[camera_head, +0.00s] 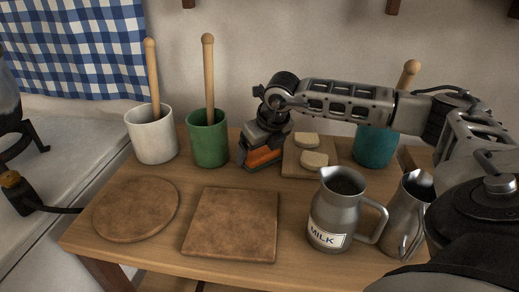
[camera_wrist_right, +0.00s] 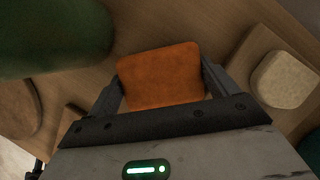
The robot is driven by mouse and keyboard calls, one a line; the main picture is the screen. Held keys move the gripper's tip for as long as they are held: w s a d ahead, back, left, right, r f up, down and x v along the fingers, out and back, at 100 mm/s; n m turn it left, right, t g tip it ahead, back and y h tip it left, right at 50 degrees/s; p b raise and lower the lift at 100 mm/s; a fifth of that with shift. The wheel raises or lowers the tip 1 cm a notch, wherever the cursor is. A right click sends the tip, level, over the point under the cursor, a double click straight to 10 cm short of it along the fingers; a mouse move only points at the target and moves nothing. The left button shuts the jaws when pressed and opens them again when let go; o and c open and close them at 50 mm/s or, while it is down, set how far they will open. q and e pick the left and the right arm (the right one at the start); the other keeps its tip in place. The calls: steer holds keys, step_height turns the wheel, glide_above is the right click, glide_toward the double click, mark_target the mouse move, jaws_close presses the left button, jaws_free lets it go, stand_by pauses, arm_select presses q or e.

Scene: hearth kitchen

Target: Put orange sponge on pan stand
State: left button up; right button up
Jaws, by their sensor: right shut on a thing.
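The orange sponge (camera_head: 262,157) is between the fingers of my right gripper (camera_head: 258,160), which is shut on it. In the right wrist view the sponge (camera_wrist_right: 160,75) fills the space between both fingers (camera_wrist_right: 162,85). It is low over the wooden table, just right of the green pot; I cannot tell whether it touches the table. A square brown board (camera_head: 232,225) and a round brown board (camera_head: 136,209) lie flat and bare at the table's front left. I cannot tell which of them is the pan stand. My left gripper is not in view.
The green pot (camera_head: 208,145), white pot (camera_head: 152,140) and teal pot (camera_head: 374,146) stand behind. A milk jug (camera_head: 334,212) and a metal pitcher (camera_head: 403,220) stand at front right.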

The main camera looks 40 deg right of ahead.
steer(key=shift+f, duration=0.25)
steer(key=o, duration=0.8)
steer(key=shift+r, duration=0.1)
steer(key=shift+r, duration=0.1)
steer(key=shift+r, duration=0.25)
steer(key=v, duration=1.1)
steer(key=shift+s+r, duration=0.25)
steer(key=shift+a, duration=0.1)
